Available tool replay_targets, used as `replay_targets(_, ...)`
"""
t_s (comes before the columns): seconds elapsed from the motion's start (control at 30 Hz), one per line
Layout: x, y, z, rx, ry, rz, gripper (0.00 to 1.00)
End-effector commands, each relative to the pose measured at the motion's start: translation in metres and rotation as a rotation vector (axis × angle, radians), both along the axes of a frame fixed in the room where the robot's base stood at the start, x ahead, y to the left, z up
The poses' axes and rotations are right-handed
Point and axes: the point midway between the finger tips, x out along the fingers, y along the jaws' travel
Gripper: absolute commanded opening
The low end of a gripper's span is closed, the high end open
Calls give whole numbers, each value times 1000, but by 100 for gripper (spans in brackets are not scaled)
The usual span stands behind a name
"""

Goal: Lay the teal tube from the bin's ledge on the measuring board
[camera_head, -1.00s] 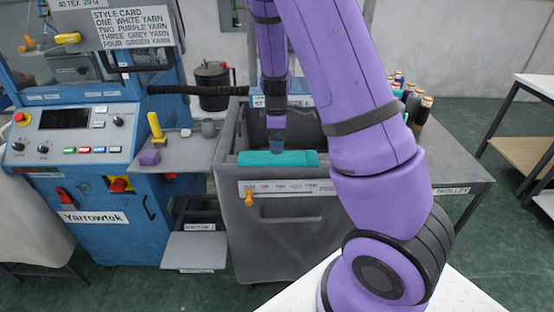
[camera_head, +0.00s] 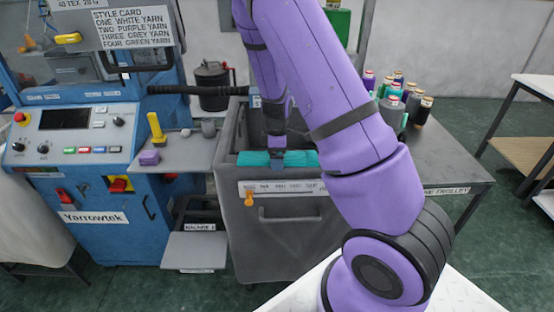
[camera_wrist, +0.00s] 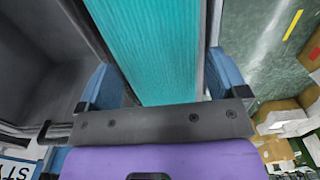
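The teal tube (camera_head: 306,158) lies flat along the front ledge of the grey bin (camera_head: 285,215). It fills the middle of the wrist view (camera_wrist: 155,45). My gripper (camera_head: 277,164) is down at the tube, pointing downward. In the wrist view its blue fingers (camera_wrist: 165,85) stand on either side of the tube, with a gap visible at the left finger. The gripper looks open around the tube, which still rests on the ledge. I cannot pick out the measuring board in either view.
A trolley (camera_head: 450,165) at the right carries several yarn cones (camera_head: 412,103). My arm hides part of the bin.

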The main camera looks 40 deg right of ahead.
Motion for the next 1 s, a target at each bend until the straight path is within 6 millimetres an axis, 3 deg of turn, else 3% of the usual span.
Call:
replay_targets(0.03, 0, 0, 0, 0, 0, 0, 79)
replay_targets(0.17, 0, 0, 0, 0, 0, 0, 51)
replay_targets(0.57, 1, 0, 3, 0, -1, 0, 51)
replay_targets(1.0, 6, -2, 31, 0, -3, -2, 51)
